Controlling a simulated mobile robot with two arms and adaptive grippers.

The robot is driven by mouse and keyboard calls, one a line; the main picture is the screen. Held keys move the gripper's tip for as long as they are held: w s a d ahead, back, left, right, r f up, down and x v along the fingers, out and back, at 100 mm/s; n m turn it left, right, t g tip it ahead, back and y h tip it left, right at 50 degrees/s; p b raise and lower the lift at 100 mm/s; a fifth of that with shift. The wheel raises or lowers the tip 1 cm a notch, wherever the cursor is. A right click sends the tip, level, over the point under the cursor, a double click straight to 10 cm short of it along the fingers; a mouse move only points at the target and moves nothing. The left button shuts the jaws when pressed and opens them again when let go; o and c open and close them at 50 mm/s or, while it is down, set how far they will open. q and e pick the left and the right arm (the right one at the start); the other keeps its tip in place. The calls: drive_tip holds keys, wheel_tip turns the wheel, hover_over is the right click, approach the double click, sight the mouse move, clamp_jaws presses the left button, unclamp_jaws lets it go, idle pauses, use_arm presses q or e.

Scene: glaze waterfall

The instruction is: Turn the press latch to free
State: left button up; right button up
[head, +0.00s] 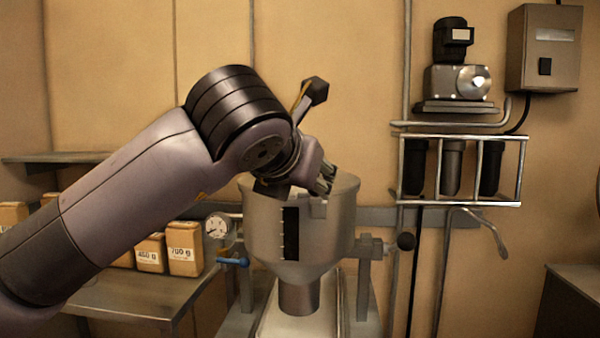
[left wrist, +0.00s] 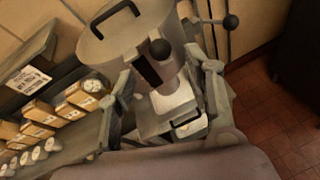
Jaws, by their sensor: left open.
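I cannot tell for sure which part is the press latch. A grey hopper (head: 260,235) with a dark slot stands at the middle of the head view, and it also shows in the left wrist view (left wrist: 105,45). A black knob (head: 406,241) sits on a rod at its right side. In the left wrist view a black knob (left wrist: 160,48) shows in front of the hopper, and another (left wrist: 232,20) ends a rod at the right. My left gripper (head: 326,180) is open at the hopper's upper rim; its fingers (left wrist: 167,82) are spread with no held object visible. My right gripper is out of view.
A pressure gauge (head: 217,226) and a blue-handled valve (head: 232,262) are left of the hopper. Labelled boxes (head: 185,248) stand on a steel bench (head: 135,298). A motor (head: 456,80), pipe rack (head: 460,138) and switch box (head: 545,48) are on the right wall.

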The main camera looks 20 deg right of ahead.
use_arm(q)
drive_tip(key=shift+v, duration=1.5)
